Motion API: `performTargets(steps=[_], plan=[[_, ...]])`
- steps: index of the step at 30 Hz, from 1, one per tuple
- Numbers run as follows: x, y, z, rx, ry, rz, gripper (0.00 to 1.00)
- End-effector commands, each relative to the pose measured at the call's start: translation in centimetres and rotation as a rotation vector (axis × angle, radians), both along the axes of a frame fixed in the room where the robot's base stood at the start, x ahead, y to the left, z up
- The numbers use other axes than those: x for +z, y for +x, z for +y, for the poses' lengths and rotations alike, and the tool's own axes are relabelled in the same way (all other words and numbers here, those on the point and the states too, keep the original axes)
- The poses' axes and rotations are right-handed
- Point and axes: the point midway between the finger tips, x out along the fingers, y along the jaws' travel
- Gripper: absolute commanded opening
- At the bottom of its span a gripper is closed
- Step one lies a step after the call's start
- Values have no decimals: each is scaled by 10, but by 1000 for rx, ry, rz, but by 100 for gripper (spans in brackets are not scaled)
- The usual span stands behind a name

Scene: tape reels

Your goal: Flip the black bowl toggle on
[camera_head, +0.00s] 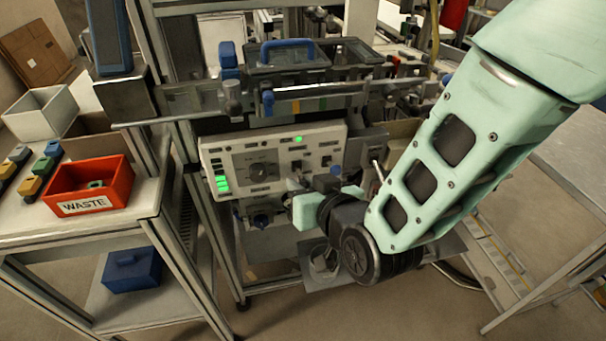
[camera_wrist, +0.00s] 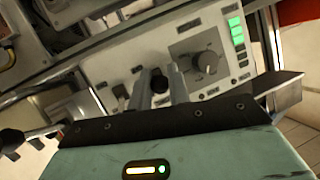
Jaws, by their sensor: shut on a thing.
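The control panel (camera_head: 222,150) is a pale box on the machine frame, with a large round dial (camera_head: 258,171) and small switches. It also shows tilted in the wrist view (camera_wrist: 140,62). My gripper (camera_wrist: 159,74) is at the panel face, its two grey fingers shut on a small black toggle (camera_wrist: 158,83) beside the dial. In the head view my gripper (camera_head: 303,195) is in front of the panel's lower right part, and its fingertips are hard to make out. I cannot tell which way the toggle is tipped. Another dark switch (camera_wrist: 120,91) sits beside it.
Green lights (camera_head: 222,184) glow at the panel's left, and one green lamp (camera_head: 298,139) at its top. A red WASTE bin (camera_head: 88,206) stands on the left bench. A metal bar (camera_head: 190,102) runs above the panel. A grey table (camera_head: 575,160) is at right.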

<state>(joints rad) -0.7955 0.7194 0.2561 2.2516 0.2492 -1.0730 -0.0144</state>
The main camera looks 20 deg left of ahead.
Motion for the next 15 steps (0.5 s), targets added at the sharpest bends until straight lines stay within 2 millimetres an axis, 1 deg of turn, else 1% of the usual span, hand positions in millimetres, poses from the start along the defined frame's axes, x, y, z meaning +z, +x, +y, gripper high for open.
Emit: performTargets(steps=[1, 3, 9, 15], plan=[[12, 1, 0, -1, -19, 33, 0], [15, 1, 0, -3, -46, 79, 0], [21, 2, 1, -1, -115, 191, 0], [24, 3, 2, -2, -160, 263, 0]])
